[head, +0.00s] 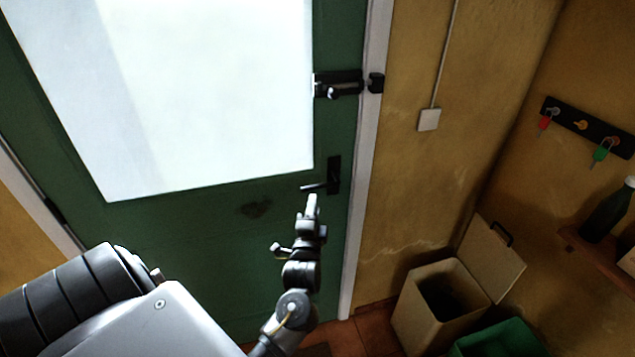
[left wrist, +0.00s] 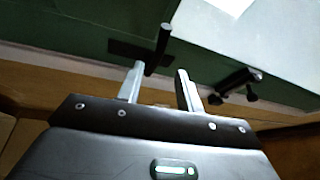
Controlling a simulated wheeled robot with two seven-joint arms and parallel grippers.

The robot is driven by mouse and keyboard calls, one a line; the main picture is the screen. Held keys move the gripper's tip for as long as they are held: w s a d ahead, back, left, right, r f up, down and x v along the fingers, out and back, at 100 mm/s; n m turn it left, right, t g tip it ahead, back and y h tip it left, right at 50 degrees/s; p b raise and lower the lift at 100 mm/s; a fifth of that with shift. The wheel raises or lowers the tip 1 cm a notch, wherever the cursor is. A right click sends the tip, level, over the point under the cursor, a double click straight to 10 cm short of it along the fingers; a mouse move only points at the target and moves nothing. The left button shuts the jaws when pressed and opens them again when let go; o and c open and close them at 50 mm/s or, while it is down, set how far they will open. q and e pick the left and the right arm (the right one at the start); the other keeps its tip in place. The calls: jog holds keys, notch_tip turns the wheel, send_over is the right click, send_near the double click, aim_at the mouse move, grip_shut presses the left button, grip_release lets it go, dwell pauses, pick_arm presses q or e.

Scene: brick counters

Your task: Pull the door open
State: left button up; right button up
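The green door (head: 225,238) with a large bright pane appears shut in its white frame. Its black lever handle (head: 318,187) sits on a dark plate at the door's right side. My left gripper (head: 312,203) is just below the handle in the head view. Its two fingers are apart in the left wrist view (left wrist: 159,70), with a gap on each side of the lever. Contact cannot be told. My right gripper is not in view.
A black bolt (head: 338,88) is on the door above the handle, near a catch on the frame (head: 375,82); whether it is engaged is unclear. An open beige bin (head: 433,312) and a green container (head: 500,340) stand right of the door. A key rack (head: 588,127) hangs on the right wall.

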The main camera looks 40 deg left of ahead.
aim_at(317, 188)
pick_arm(q)
jog(key=p+x, duration=0.2)
jog(key=x, duration=0.6)
jog(key=shift+w+a+r, duration=0.15)
jog(key=shift+w+a, duration=0.1)
jog(key=shift+w, duration=0.1)
jog(key=shift+w+a, duration=0.35)
jog(key=shift+w, duration=0.3)
jog(key=shift+c, duration=0.2)
grip_shut()
